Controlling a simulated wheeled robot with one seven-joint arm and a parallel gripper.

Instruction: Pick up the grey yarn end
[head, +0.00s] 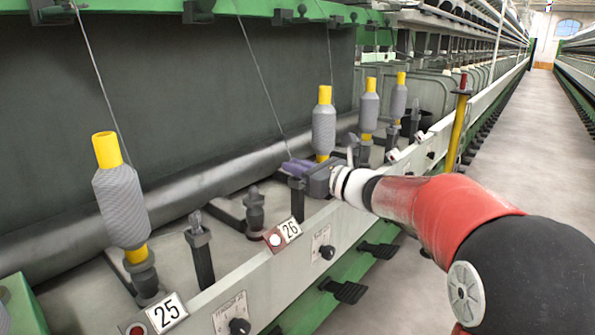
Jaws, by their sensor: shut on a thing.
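My arm reaches in from the right, and my gripper (290,166) is at the spinning frame near the plate marked 26. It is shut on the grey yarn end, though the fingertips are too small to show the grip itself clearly. A thin grey yarn (262,75) runs from the green rail at the top down to the gripper, slanting to the right. A grey yarn bobbin (324,130) on a yellow tube stands upright just behind the gripper. Its lower part is partly hidden by the gripper.
Another grey bobbin (119,207) stands at the left near plate 25 (166,312), with a second yarn (100,80) above it. More bobbins (369,112) stand farther along. A yellow post (457,130) rises from the rail. The aisle floor (505,140) at the right is clear.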

